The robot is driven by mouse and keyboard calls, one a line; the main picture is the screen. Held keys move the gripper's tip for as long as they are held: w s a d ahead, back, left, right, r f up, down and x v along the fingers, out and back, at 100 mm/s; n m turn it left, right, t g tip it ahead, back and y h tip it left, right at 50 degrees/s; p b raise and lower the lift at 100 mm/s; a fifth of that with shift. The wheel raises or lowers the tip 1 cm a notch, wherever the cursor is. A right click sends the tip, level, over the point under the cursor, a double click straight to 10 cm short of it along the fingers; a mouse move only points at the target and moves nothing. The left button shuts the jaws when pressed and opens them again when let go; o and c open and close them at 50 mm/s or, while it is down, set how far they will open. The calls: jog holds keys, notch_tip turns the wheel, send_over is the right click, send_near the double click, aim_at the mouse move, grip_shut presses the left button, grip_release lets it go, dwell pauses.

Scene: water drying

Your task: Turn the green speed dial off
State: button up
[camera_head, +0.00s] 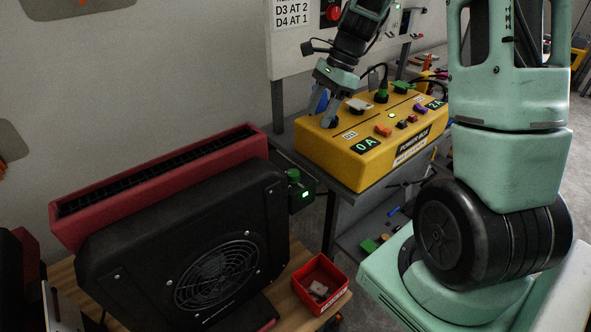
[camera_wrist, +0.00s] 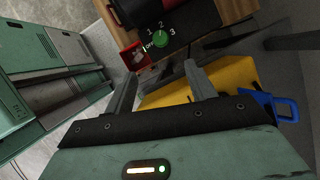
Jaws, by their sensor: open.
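The green speed dial (camera_head: 293,175) sits on a small black box at the right side of the black fan unit (camera_head: 190,245). In the wrist view the green dial (camera_wrist: 160,40) shows beyond my fingers, with the marks 1, 2 and 3 around it and a small white label at its left. I cannot tell which mark it points to. My gripper (camera_head: 322,113) is open over the left end of the yellow power box, apart from the dial. In the wrist view the gripper (camera_wrist: 161,67) has nothing visible between its fingers.
The yellow power box (camera_head: 370,165) stands on a grey bench, with several knobs, switches and cables. A red bin (camera_head: 321,284) is on the wooden table below the dial. A blue handle (camera_wrist: 272,105) is beside my gripper. Open space lies between gripper and dial.

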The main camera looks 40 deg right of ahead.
aim_at(294, 172)
jog(key=x, duration=1.7)
jog(key=shift+f, duration=0.15)
jog(key=c, duration=1)
